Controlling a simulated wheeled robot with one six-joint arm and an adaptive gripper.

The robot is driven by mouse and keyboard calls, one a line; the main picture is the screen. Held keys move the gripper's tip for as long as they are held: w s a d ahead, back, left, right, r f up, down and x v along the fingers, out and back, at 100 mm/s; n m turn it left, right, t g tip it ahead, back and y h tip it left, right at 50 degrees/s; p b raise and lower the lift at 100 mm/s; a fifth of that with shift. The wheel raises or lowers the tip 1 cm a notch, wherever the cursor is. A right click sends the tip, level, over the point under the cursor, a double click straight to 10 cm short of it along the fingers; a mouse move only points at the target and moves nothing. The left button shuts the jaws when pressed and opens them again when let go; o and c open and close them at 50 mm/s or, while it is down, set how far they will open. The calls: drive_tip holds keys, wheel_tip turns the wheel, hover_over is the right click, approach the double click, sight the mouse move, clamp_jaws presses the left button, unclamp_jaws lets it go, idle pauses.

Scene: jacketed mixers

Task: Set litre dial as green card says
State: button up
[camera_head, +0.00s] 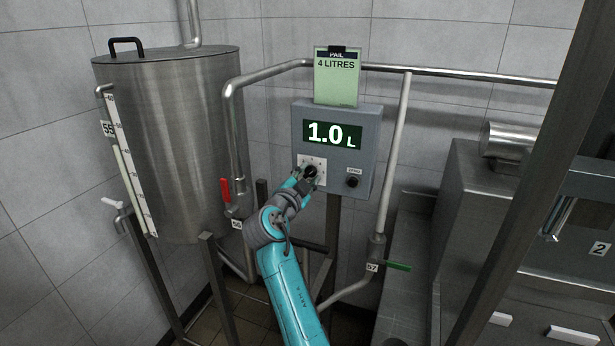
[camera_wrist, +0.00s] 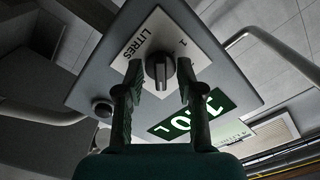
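The green card (camera_head: 336,88) hangs above the control box and reads "PAIL 4 LITRES"; a dark clip covers part of its top. The display (camera_head: 332,134) on the grey box reads 1.0 L. The litre dial (camera_head: 310,171) is a dark knob on a white plate; in the wrist view the dial (camera_wrist: 160,68) shows its pointer ridge and the word "LITRES" on the plate. My gripper (camera_head: 308,177) is at the dial. In the wrist view my gripper (camera_wrist: 161,80) is open, one finger on each side of the knob, with gaps showing between.
A second dark button (camera_head: 353,181) sits right of the dial. A steel tank (camera_head: 180,140) with a red-handled valve (camera_head: 226,190) stands left. Pipes run around the box, and a green-handled valve (camera_head: 397,266) is below right. Steel machinery (camera_head: 490,220) fills the right side.

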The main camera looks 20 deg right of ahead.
drive_tip(key=v, duration=1.1)
drive_tip(key=shift+s+a, duration=0.15)
drive_tip(key=shift+s, duration=0.1)
